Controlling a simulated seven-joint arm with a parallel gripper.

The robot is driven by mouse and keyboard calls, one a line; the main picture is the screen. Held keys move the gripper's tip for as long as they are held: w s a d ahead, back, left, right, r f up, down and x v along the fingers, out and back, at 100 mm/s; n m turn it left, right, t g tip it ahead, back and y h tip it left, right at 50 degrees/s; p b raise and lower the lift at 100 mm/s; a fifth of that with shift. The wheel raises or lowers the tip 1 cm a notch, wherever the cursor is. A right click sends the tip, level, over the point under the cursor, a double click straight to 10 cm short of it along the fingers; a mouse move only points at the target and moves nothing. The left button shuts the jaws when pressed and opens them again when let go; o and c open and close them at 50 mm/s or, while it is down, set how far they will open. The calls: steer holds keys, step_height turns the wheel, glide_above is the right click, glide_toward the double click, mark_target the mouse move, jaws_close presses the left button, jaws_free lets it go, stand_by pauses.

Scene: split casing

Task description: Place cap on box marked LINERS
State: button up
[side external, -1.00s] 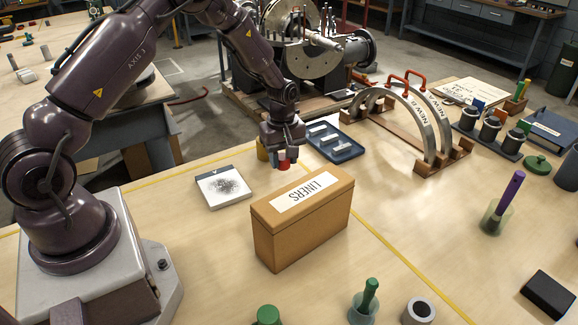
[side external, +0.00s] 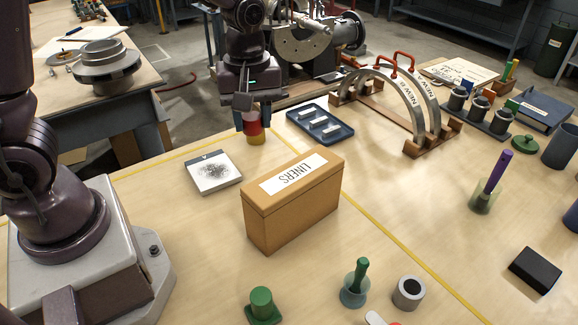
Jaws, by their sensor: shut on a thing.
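The tan box marked LINERS (side external: 290,212) stands upright on the table with its lid on and a white label on top. My gripper (side external: 252,119) is beyond the box, up and left of it in the picture. It points down and is shut on a small red cap (side external: 252,127), apart from the box. A yellow-ochre round piece (side external: 256,139) shows directly below the red cap. I cannot tell whether the two touch. The fingers partly hide the cap.
A white square card with a dark smudge (side external: 214,173) lies left of the box. A blue tray (side external: 320,127) and a wooden stand with metal arches (side external: 415,120) are behind. A green piece (side external: 262,303), a green-handled tool (side external: 358,283) and a grey ring (side external: 408,291) stand in front.

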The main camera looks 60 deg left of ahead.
steer(key=s+d+r, duration=0.4)
steer(key=n, duration=0.2)
glide_above(295, 173)
steer(key=f, duration=0.8)
steer(key=shift+s+f, duration=0.15)
steer(key=shift+s, duration=0.05)
steer(key=shift+w+f, duration=0.25)
steer(key=shift+f, duration=1.55)
